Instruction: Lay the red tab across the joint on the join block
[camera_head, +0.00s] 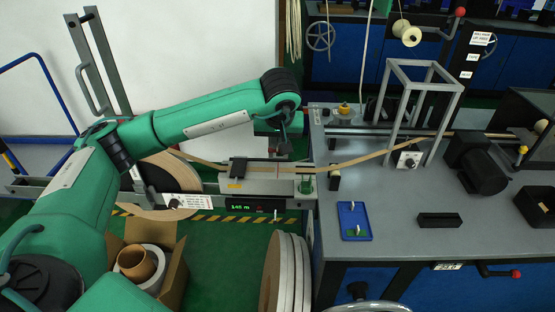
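The join block (265,186) is the grey block on the rail at the centre, with the tan tape running over it. A dark clamp (238,168) sits on its left part and a small green piece (305,185) at its right end. My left gripper (285,148) hangs just above and behind the block's right part, pointing down. Its fingers are dark and too small to tell open from shut. My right gripper is not in view.
A blue tray (345,231) with small white and green pieces lies on the grey bench (390,245). A grey metal frame (388,105) and a black motor (478,170) stand farther right. A tape reel (172,180) is left of the block. A cardboard box (172,268) stands below.

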